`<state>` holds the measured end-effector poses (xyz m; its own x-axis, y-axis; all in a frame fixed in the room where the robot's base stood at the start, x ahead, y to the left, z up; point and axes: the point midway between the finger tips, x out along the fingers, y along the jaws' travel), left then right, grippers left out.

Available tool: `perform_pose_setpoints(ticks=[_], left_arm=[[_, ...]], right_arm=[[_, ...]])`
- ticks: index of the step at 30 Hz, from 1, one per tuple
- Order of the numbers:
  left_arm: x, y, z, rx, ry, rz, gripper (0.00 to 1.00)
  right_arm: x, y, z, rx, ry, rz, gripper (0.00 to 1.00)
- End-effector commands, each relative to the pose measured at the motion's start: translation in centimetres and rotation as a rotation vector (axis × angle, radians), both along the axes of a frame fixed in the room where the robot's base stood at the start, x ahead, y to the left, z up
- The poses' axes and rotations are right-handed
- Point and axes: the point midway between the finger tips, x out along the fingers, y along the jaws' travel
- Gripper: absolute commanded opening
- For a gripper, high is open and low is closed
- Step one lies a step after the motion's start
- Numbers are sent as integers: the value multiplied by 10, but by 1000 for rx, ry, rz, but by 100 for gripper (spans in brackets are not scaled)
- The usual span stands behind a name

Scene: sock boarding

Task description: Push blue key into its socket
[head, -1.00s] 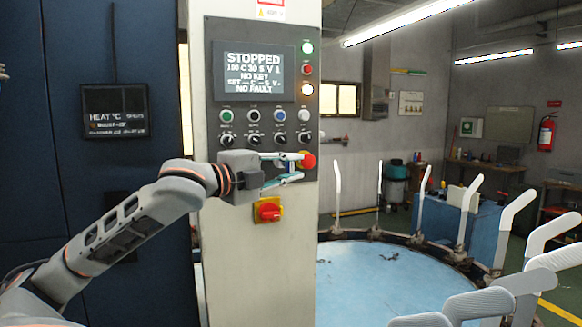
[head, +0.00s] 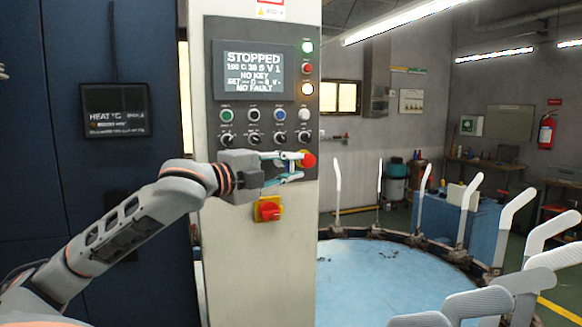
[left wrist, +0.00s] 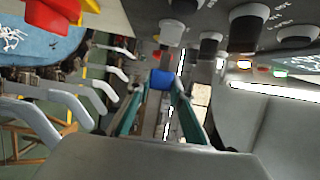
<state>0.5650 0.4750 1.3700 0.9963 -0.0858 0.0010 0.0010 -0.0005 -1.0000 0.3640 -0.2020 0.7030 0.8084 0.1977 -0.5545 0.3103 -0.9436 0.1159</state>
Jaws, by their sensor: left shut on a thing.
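My left gripper (head: 300,166) is shut on the blue key and sits close in front of the lower right of the control panel (head: 240,115). In the left wrist view the blue key (left wrist: 161,79) is held between the two teal fingertips (left wrist: 160,90). In the head view the fingers largely hide the key. I cannot make out its socket, or whether the key touches the panel. The display (head: 253,71) reads STOPPED, NO KEY and NO FAULT. My right gripper is not in view.
A red push button (head: 308,160) is right beside the left fingertips. Several black knobs (head: 253,138) line the panel above. White sock forms (head: 513,212) ring the blue round table (head: 380,270) at right.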

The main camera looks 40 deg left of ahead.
Motion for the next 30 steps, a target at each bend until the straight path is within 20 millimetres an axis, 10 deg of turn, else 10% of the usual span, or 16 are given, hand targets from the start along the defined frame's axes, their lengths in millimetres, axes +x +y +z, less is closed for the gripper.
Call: perform_pose_setpoints(ticks=[30], left_arm=[[3, 5, 0, 0, 1, 0, 10]], right_arm=[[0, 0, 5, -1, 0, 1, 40]])
